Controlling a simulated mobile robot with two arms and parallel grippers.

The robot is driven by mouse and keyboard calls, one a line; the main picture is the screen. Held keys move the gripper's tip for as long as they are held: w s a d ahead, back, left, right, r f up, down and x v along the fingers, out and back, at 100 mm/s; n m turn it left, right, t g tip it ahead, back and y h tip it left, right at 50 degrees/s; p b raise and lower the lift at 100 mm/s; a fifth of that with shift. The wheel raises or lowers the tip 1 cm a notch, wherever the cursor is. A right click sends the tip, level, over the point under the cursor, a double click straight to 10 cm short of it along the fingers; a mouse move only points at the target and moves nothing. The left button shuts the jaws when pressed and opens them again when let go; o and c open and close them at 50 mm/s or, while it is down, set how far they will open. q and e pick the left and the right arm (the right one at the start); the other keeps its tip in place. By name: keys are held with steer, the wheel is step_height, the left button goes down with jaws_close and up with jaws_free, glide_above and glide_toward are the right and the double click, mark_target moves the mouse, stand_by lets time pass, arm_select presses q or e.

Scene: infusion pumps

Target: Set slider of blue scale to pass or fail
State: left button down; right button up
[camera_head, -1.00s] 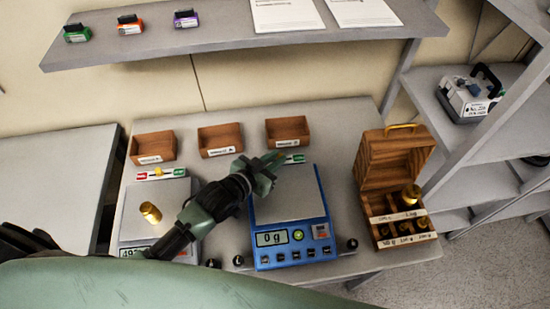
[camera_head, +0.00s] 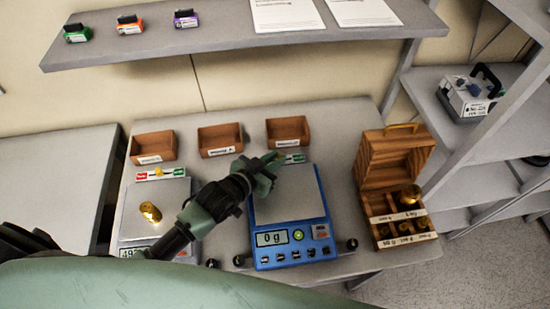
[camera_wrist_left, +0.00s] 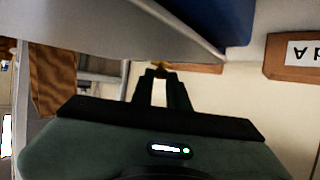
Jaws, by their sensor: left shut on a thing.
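The blue scale (camera_head: 287,225) stands on the table with its display reading 0 g. Its slider strip (camera_head: 293,158) lies behind the weighing plate; its green right end shows, and my left gripper covers its left part. My left gripper (camera_head: 274,162) reaches in from the left to this strip, by the scale's back left corner. In the left wrist view its two narrow fingers (camera_wrist_left: 160,86) are shut on a small yellow slider knob (camera_wrist_left: 160,65) at their tips. The knob's exact place along the strip is hidden in the head view. My right gripper is not in view.
A second scale (camera_head: 134,222) with a brass weight (camera_head: 151,212) stands at left, its slider (camera_head: 158,171) yellow between red and green. Three wooden trays (camera_head: 219,139) line the table's back. An open wooden weight box (camera_head: 397,170) stands at right. A shelf (camera_head: 230,40) hangs above.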

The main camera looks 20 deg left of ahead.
mark_target(290, 158)
arm_select(q)
steer(key=shift+w+d, duration=0.35)
steer(key=shift+d, duration=0.55)
steer(key=shift+w+d, duration=0.35)
steer(key=shift+d, duration=0.55)
steer(key=shift+r, duration=0.1)
steer(key=c, duration=1.5)
jaws_free()
steer(key=shift+o, duration=0.7)
steer(key=shift+d, duration=0.1)
